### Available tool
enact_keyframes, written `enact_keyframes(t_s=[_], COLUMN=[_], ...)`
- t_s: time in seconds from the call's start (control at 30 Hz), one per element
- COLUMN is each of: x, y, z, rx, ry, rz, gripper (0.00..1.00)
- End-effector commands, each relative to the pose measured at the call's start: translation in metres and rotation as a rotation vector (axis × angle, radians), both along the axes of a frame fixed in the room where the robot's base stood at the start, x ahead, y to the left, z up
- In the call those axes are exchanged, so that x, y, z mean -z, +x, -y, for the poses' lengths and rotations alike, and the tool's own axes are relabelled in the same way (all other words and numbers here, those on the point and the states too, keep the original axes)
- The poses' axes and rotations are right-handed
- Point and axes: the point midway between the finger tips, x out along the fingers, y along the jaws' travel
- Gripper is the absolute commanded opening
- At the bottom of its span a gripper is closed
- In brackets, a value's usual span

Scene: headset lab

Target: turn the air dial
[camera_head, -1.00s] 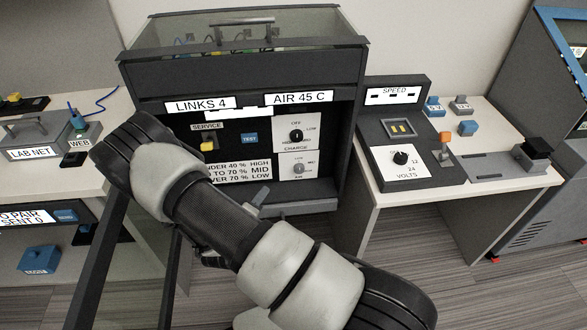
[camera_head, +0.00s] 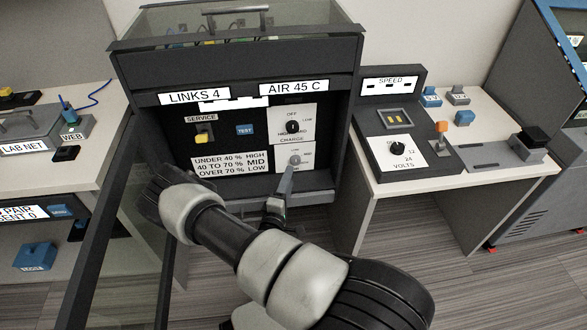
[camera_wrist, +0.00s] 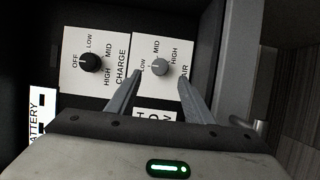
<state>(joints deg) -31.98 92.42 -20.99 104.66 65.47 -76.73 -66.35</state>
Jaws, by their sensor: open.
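The air dial is a small grey round knob (camera_wrist: 160,67) on a white plate, marked LOW, MID, HIGH and AIR in the wrist view. I cannot tell which mark it points at. It also shows as the lower knob (camera_head: 295,160) on the dark cabinet front in the head view, partly hidden by my gripper. My gripper (camera_wrist: 160,78) is open and empty, with one finger to each side of the air dial in the picture. Contact with the dial cannot be made out. In the head view my gripper (camera_head: 289,178) reaches up at the dial from below.
A black charge dial (camera_wrist: 90,62) is beside the air dial, above it in the head view. A sign (camera_head: 292,88) reads AIR 45 C. A service switch (camera_head: 204,135) and blue TEST button (camera_head: 245,130) are to the left. An open glass door (camera_head: 100,230) stands at left.

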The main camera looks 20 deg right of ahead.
Motion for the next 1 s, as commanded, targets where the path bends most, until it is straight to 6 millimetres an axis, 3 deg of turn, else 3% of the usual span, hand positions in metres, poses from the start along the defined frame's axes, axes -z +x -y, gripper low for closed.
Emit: enact_keyframes(t_s=[0.3,0.77,1.0], x=[0.001,0.0,0.0], y=[0.043,0.054,0.053], z=[0.035,0.043,0.043], rx=[0.0,-0.001,-0.001], ry=[0.001,0.0,0.0], rz=[0.001,-0.001,-0.001], gripper=[0.47,0.47,0.07])
